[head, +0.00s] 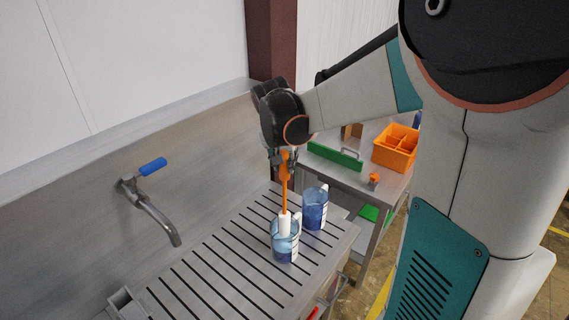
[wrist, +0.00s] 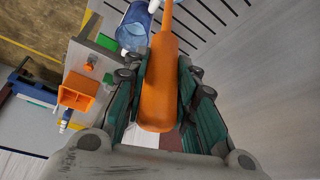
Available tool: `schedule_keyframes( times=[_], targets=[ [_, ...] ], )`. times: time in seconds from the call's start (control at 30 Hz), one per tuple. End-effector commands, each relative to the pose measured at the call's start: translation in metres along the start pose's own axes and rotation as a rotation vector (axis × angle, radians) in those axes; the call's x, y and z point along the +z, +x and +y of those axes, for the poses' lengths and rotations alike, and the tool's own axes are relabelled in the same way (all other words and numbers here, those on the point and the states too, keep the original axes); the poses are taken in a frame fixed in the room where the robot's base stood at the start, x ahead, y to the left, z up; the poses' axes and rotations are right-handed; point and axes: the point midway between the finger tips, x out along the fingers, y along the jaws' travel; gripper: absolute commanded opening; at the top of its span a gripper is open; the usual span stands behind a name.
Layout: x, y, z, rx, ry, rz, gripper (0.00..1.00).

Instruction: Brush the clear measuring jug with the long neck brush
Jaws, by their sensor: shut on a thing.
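My gripper (head: 283,158) is shut on the orange handle of the long neck brush (head: 285,190), which hangs nearly upright. The handle fills the middle of the wrist view (wrist: 158,90) between the two fingers (wrist: 160,95). The white brush head (head: 284,224) is down in the mouth of the nearer jug (head: 284,250), a see-through pale blue jug on the slatted drainboard. Whether the bristles touch its wall or floor is hidden. A second, deeper blue jug (head: 314,212) stands just behind it to the right. One jug (wrist: 132,32) shows in the wrist view.
The slatted drainboard (head: 215,275) is bare to the left of the jugs. A tap with a blue lever (head: 152,205) juts from the back wall. A side table behind holds an orange divided caddy (head: 396,147), a green-edged tray (head: 335,156) and a small orange item (head: 374,180).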

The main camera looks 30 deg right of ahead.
Motion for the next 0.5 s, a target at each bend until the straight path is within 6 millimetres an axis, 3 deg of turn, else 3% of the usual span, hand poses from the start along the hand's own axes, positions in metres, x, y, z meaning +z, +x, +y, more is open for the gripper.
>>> schedule_keyframes(
  times=[0.5],
  targets=[
    [-0.0041, -0.0096, -0.0001, 0.0, 0.0, 0.0, 0.0]
  ],
)
